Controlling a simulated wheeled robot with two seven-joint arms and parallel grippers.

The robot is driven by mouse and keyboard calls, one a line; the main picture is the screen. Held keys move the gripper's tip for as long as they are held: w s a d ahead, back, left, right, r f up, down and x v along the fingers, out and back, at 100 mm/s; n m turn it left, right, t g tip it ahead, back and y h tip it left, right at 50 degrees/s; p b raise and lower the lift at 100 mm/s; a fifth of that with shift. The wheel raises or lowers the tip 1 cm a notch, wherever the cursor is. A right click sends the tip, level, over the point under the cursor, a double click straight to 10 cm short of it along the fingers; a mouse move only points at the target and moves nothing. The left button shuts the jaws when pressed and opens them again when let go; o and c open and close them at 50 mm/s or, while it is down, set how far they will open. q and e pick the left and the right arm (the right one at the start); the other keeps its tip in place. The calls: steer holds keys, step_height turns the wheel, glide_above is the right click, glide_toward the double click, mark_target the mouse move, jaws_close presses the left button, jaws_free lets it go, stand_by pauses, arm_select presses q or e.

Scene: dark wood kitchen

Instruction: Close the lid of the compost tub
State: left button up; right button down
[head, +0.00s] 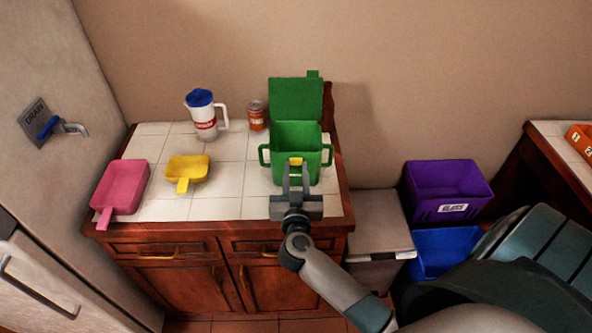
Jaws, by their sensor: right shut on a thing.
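The green compost tub (313,168) stands on the white tiled counter with a handle on each side. Its green lid (296,98) is open and stands upright at the back of the tub, with a small tab on its top edge. My right gripper (295,170) is in front of the tub, its fingers pointing at the tub's front wall. A small yellow piece (295,161) shows at its fingertips, and the gripper is shut on it. I cannot tell whether that piece is part of the tub. My left gripper is not in view.
A yellow scoop (187,168), a pink scoop (120,188), a white jug with a blue lid (207,118) and an orange can (257,117) share the counter (222,208). Purple (447,187) and blue (440,252) bins stand right, beside a grey box (372,222).

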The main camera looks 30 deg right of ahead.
steer(key=c, duration=1.4)
jaws_free()
steer(key=shift+o, duration=0.2)
steer(key=shift+s+a, duration=0.1)
steer(key=b+v, duration=0.4)
steer(key=v, duration=1.3)
